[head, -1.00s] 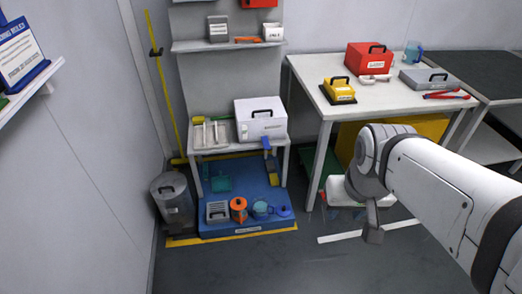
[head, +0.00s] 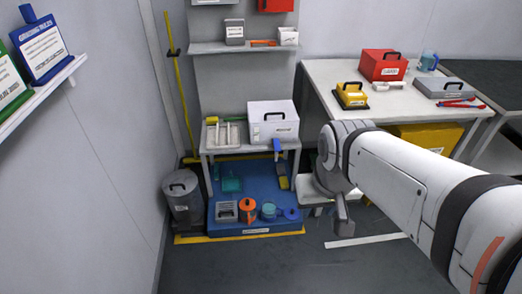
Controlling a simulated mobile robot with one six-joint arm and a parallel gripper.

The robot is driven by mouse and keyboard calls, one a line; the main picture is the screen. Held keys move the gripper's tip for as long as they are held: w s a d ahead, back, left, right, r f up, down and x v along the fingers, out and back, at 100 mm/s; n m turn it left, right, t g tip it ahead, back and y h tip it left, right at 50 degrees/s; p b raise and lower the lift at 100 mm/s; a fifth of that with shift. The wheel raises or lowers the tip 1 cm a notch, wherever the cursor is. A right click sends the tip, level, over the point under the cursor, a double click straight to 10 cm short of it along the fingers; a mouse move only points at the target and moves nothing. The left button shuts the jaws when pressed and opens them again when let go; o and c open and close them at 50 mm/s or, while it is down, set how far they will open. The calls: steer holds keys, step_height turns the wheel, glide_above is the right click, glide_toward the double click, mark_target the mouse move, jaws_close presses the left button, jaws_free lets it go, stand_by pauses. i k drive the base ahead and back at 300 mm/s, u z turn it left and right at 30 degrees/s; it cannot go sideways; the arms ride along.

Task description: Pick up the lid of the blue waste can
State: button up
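A grey waste can (head: 184,207) stands on the floor at the left, beside the blue platform. Its round grey lid (head: 180,183) sits on top and has a dark handle. I cannot make out a can that is clearly blue. A small blue round item (head: 291,213) lies at the front right of the platform, too small to identify. My gripper (head: 342,216) seems to hang at the end of my arm, right of the platform and well apart from the can. Its fingers are not clear, so its opening cannot be told.
The blue platform (head: 258,222) bears a small grey case (head: 227,211), an orange container (head: 247,208) and a teal cup (head: 269,211). A low table (head: 207,148) with a white box (head: 272,122) stands behind. A worktable (head: 330,90) is at right. The front floor is clear.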

mark_target(291, 213)
steer(key=i, duration=0.95)
